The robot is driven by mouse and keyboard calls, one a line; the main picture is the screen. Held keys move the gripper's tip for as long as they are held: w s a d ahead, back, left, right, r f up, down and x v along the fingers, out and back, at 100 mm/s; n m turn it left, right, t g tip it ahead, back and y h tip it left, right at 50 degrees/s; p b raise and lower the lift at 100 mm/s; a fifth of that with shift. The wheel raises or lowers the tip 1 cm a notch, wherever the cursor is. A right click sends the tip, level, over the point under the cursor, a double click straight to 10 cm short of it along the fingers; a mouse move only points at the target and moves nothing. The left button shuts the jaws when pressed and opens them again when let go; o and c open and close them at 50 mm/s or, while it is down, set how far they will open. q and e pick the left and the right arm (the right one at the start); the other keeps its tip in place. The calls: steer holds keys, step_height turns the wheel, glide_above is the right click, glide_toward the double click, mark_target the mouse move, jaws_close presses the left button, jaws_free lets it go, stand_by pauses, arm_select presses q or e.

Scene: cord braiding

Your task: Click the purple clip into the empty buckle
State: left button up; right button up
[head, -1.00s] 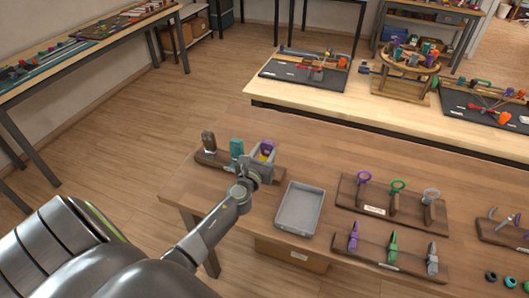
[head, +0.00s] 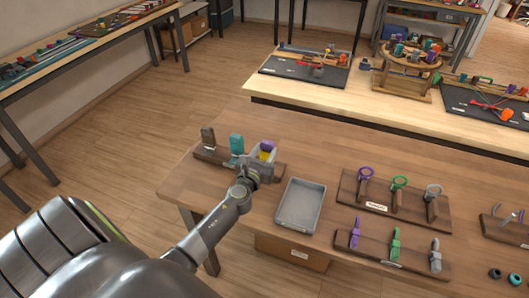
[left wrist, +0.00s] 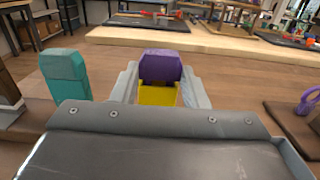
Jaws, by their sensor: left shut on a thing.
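The purple clip (head: 268,145) shows as a purple block above a yellow part (head: 266,155) at the right end of a brown wooden rack (head: 211,158). My left gripper (head: 262,160) is shut on this piece. In the left wrist view the purple block (left wrist: 161,67) stands upright, with the yellow part (left wrist: 158,95) below it between the grey fingers. Its lower end is hidden by the gripper. Whether it still touches the rack I cannot tell. I cannot make out the empty buckle for certain. My right gripper is not in view.
A teal block (head: 237,144) and a brown block (head: 208,136) stand on the rack, left of my gripper. A grey tray (head: 300,228) lies to the right. Racks with coloured rings (head: 366,173) and upright pieces (head: 355,235) stand further right. A second bench (head: 300,106) is behind.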

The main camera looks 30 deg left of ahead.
arm_select(q)
steer(key=shift+f, duration=0.3)
steer(key=o, duration=1.4)
steer(key=shift+o, duration=0.2)
steer(key=v, duration=0.6)
